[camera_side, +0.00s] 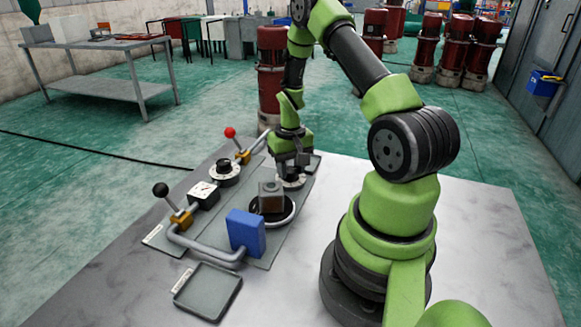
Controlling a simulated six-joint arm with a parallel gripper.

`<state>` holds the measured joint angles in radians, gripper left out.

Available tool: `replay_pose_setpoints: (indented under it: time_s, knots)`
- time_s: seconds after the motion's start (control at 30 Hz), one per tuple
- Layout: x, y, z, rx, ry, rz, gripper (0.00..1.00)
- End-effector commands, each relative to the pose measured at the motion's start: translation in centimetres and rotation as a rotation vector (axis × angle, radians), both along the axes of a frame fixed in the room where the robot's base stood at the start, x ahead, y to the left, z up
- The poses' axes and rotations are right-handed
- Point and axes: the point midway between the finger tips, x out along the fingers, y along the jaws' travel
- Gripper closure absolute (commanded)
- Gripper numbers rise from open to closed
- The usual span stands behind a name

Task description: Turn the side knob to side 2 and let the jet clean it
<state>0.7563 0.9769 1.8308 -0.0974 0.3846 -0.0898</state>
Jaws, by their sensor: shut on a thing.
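My gripper (291,168) points down at the back right of the grey panel (272,250). It is shut on the knob there, which is mostly hidden behind the fingers. The knob's white dial (293,183) shows around the fingertips, but its marks are too small to read. I take this as the side knob. A grey-brown block-shaped part (270,191) stands on a round dark holder with a pale ring (272,219), just in front of the gripper. No spray is visible on it. I cannot tell which face is turned to the jet.
A second black knob (224,166), a gauge (204,193), a red-ball lever (230,132) and a black-ball lever (160,189) stand left on the panel. A blue block (245,232) and pipe (205,250) are in front. An empty tray (208,291) lies nearest.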

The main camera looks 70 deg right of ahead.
Motion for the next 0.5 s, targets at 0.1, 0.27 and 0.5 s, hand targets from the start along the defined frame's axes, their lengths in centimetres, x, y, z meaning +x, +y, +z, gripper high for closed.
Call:
replay_pose_setpoints:
  time_s: [0.1,0.27,0.5]
  knots:
    - [-0.09,0.08,0.04,0.004,0.004,-0.084,0.86]
    - [-0.1,0.1,0.04,0.004,0.003,-0.172,0.86]
    - [-0.12,0.11,0.04,0.004,0.004,-0.244,0.86]
